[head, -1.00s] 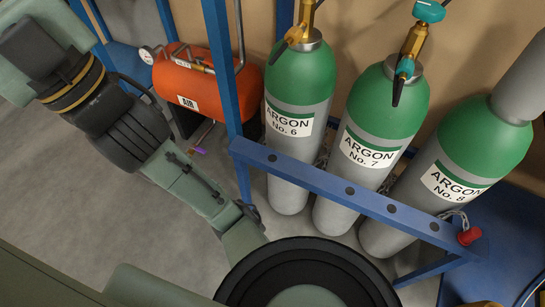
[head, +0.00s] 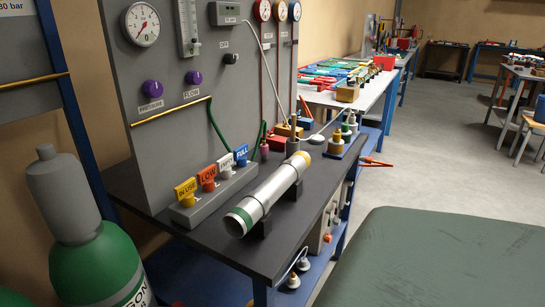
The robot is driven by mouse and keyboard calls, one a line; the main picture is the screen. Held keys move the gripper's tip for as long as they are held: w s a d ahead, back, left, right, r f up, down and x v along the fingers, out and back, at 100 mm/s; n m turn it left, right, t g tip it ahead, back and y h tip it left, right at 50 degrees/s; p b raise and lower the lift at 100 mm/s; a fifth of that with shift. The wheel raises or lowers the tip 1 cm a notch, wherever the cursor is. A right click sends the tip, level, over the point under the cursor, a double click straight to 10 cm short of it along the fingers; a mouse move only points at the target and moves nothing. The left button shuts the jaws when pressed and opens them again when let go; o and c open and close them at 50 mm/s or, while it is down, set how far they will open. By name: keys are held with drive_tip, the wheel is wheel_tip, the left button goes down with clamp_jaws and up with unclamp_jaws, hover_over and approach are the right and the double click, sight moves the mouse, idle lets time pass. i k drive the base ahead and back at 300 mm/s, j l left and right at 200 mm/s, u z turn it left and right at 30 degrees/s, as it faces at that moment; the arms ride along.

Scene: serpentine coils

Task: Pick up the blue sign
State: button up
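The blue sign (head: 241,154) reads "FULL" and stands at the right end of a row of small tag signs on a grey block on the dark bench. Beside it to the left are a white sign (head: 226,162), a red-orange sign marked "LOW" (head: 207,175) and a yellow sign marked "IN USE" (head: 186,188). The blue sign stands upright on a small blue base. My gripper is not in the head view.
A silver cylinder (head: 268,195) lies on cradles on the dark bench (head: 262,245), in front of the signs. A grey gauge panel (head: 170,90) rises behind them. A green gas cylinder (head: 100,265) stands at left. Open floor (head: 425,170) lies right.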

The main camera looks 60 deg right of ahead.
sight(240, 153)
drive_tip(key=k+z, duration=0.15)
drive_tip(key=z, duration=1.3)
drive_tip(key=l+u, duration=0.35)
drive_tip(key=l, duration=0.8)
drive_tip(key=k+l+u, duration=0.1)
drive_tip(key=l+u, duration=0.2)
drive_tip(key=l, duration=0.8)
drive_tip(key=i+l, duration=0.1)
drive_tip(key=i, duration=0.65)
drive_tip(key=i+l+u, duration=0.1)
drive_tip(key=i, duration=0.65)
